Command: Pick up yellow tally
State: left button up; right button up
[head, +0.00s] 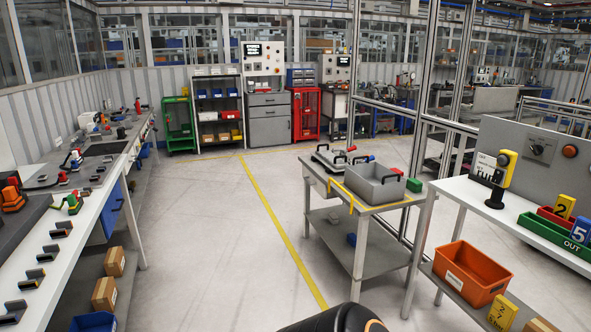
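A yellow tally marked "2" (564,205) stands at the right, at the red tray (556,217) on the white table. A blue tally marked "5" (579,231) stands beside it, at the green tray marked "OUT" (549,234). Another yellow numbered piece (503,312) is on the lower shelf, partly cut off by the frame's bottom edge. Neither of my grippers shows. A dark rounded part with an orange ring at the bottom centre seems to be mine.
A yellow-faced device on a black stand (504,172) is left of the trays. An orange bin (472,273) sits below. A cart (366,206) carries a grey box (374,184). A long workbench (78,210) runs along the left. The floor (235,240) between is clear.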

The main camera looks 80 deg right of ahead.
aim_at(563, 207)
jog(key=z, duration=4.15)
jog(key=i+j, duration=0.25)
jog(key=i, duration=0.25)
jog(key=i+j+u, duration=0.1)
jog(key=i, duration=0.45)
jog(key=j, duration=0.1)
